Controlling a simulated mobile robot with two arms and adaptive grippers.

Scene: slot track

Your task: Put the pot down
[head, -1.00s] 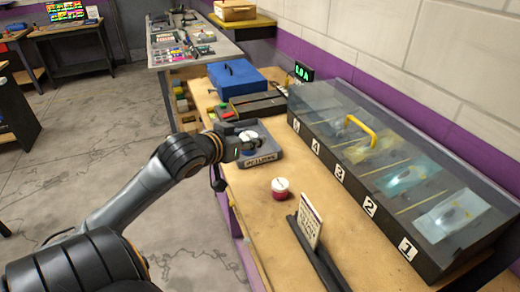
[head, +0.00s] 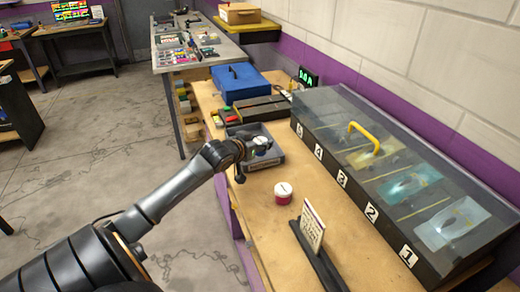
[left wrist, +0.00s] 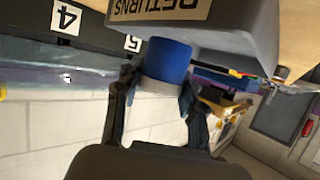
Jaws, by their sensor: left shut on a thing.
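My left gripper (head: 250,146) is at the grey returns tray (head: 277,161) on the wooden bench. It is shut on a small blue pot with a pale lid (head: 262,142). In the left wrist view the blue pot (left wrist: 167,60) sits between the two fingers (left wrist: 150,98), close to the tray (left wrist: 235,30), whose "RETURNS" label appears upside down. I cannot tell whether the pot touches the tray floor. My right gripper is not in view.
A red pot with a white lid (head: 283,193) stands on the bench before the tray. A long clear-lidded case (head: 400,180) with numbered bays lies to the right. A sign in a dark holder (head: 312,228) stands in front. A blue box (head: 240,83) is behind.

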